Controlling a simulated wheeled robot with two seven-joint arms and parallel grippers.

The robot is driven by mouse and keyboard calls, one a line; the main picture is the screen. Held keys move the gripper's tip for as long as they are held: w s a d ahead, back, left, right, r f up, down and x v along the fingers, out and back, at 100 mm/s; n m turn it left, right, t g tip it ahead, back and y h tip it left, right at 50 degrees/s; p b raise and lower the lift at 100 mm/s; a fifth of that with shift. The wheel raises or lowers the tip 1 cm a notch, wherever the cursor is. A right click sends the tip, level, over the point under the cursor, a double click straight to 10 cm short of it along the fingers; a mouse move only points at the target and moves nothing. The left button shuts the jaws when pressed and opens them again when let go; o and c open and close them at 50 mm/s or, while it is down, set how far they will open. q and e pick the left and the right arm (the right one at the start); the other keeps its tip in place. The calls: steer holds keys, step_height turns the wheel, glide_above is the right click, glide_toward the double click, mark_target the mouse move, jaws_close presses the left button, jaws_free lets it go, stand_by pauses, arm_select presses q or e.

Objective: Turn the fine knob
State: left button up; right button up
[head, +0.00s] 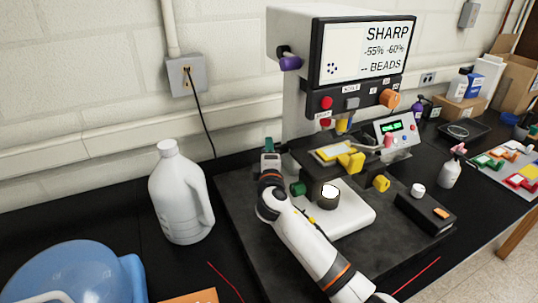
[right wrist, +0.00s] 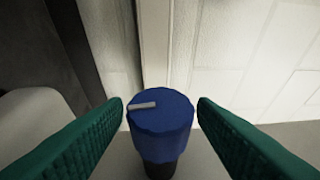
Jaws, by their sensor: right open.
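My right gripper (head: 268,146) is at the left side of the instrument, beyond its white base, in the head view. In the right wrist view my right gripper (right wrist: 161,103) has its two green fingers open. A blue knob (right wrist: 162,126) with a pale pointer line on its top stands between them, with a visible gap on each side. The pointer line lies nearly level, tilted slightly. I cannot pick this blue knob out in the head view, and no label on it can be read. A green knob (head: 297,188) shows on the instrument beside my right arm. My left gripper is not in view.
The instrument's screen (head: 367,50) reads SHARP, -55% -60%, -- BEADS. A purple knob (head: 290,62) and an orange knob (head: 389,98) sit on its head. A white jug (head: 180,195) and blue tub (head: 75,272) stand left. A small control box (head: 397,129) stands right.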

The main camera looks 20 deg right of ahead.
arm_select(q)
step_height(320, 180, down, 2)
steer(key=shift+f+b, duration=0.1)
steer(key=shift+b, duration=1)
arm_select(e)
steer(key=v, duration=1.2)
steer(key=shift+f, duration=0.1)
